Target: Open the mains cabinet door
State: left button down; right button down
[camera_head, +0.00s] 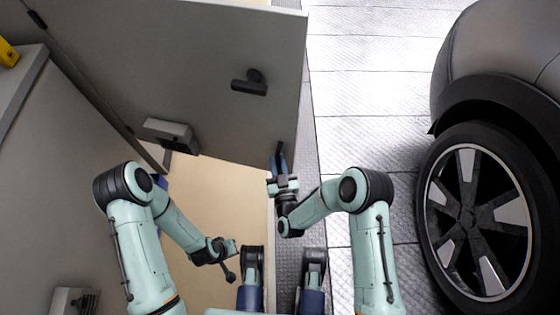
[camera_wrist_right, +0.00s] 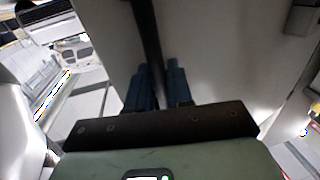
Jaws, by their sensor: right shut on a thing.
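The mains cabinet door (camera_head: 200,60) is a large grey panel across the upper left of the head view. A hinge-like edge runs down its left side, and its free edge is at the right. My right gripper (camera_head: 280,168) is at the lower free corner of the door, shut on a dark bar-like handle (camera_head: 281,150). In the right wrist view the handle (camera_wrist_right: 147,35) stands between the two blue fingers (camera_wrist_right: 155,88), with the grey door behind it. My left gripper (camera_head: 230,262) hangs low in the middle, apart from the door; its jaw state is unclear.
A black knob-like fitting (camera_head: 250,82) and a grey box (camera_head: 172,135) are on the door. A grey panel (camera_head: 60,170) stands at left. A car wheel (camera_head: 478,220) is at right. Tiled floor (camera_head: 370,110) between door and car is clear.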

pick_arm(q)
jog(key=shift+s, duration=0.1)
pick_arm(e)
jog(key=shift+s+a, duration=0.2)
jog(key=c, duration=1.2)
grip_release()
